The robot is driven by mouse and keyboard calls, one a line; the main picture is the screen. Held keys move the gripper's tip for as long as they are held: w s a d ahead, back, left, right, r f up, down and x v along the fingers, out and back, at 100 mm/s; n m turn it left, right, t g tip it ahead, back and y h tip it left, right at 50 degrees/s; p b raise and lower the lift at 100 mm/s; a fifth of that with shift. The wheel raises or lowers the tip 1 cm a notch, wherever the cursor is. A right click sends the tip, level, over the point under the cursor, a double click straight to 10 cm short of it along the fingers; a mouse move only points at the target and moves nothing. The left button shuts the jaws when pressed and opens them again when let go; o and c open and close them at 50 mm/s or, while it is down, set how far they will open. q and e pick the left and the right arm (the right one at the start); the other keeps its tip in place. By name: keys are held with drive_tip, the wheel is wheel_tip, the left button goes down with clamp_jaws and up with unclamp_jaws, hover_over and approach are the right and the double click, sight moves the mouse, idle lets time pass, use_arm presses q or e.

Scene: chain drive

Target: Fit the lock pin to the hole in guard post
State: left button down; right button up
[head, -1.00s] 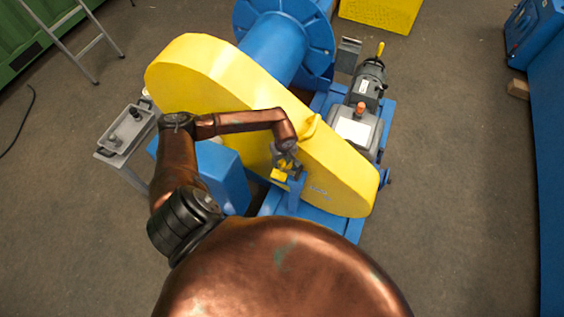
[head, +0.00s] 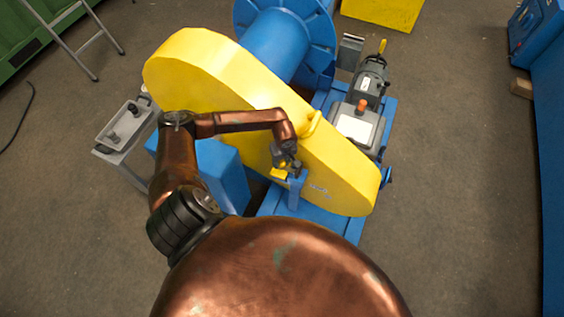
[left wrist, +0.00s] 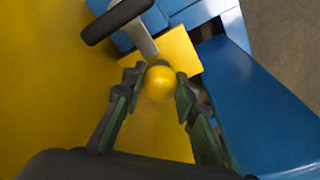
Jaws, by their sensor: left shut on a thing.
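My left gripper (head: 288,161) hangs in front of the yellow chain guard (head: 215,75), close above the top of the blue guard post (head: 297,192). In the left wrist view the left gripper (left wrist: 160,80) has its two fingers on either side of a round yellow knob (left wrist: 159,84), and it is shut on it. I take the knob to be the head of the lock pin. The pin's shank and the hole in the post are hidden, so I cannot tell whether the pin is in the hole. A yellow plate (left wrist: 181,50) lies just beyond the knob. My right gripper is out of view.
A grey motor (head: 368,85) stands on the blue base behind the guard. A small grey stand with a tray (head: 105,137) is at the left, beside a blue box (head: 226,172). A ladder (head: 72,45) stands further back.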

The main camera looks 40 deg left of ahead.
use_arm(q)
drive_tip(key=shift+f, duration=0.25)
drive_tip(key=c, duration=1.5)
unclamp_jaws()
drive_tip(key=shift+o, duration=0.2)
drive_tip(key=shift+r, duration=0.1)
wheel_tip(320, 180, up, 12)
drive_tip(key=d, duration=0.1)
drive_tip(key=shift+s, duration=0.35)
drive_tip(key=shift+d, duration=0.15)
